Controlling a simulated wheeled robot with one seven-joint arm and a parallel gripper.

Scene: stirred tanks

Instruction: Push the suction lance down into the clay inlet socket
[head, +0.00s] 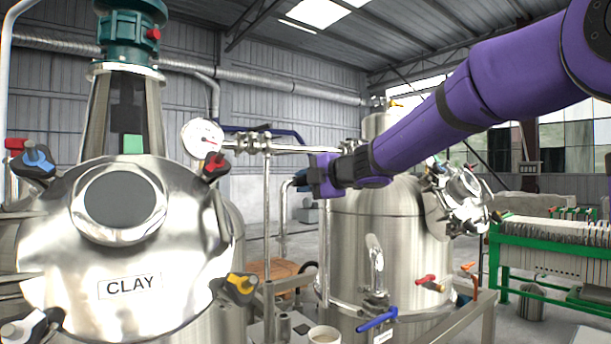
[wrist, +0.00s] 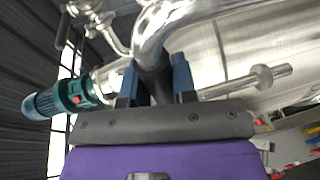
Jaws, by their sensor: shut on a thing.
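My gripper (head: 304,182) is in the middle of the head view, reaching in from the right. Its blue fingers also show in the wrist view (wrist: 155,72), closed on a dark section of a bent, shiny metal pipe, which looks like the suction lance (wrist: 160,28). In the head view the lance (head: 283,212) bends at the fingers and runs downward; its lower end is hard to make out. The steel clay tank (head: 72,250), labelled CLAY, fills the left. A small dark cylinder (head: 285,326) low in the middle may be the clay inlet socket; I cannot tell for sure.
A pale cup (head: 325,335) stands beside the dark cylinder. A vertical pipe (head: 267,215) and a pressure gauge (head: 203,138) are left of my gripper. A second steel tank (head: 405,255) stands behind, with a blue valve handle (head: 378,320) in front. A green-framed filter press (head: 550,250) is at right.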

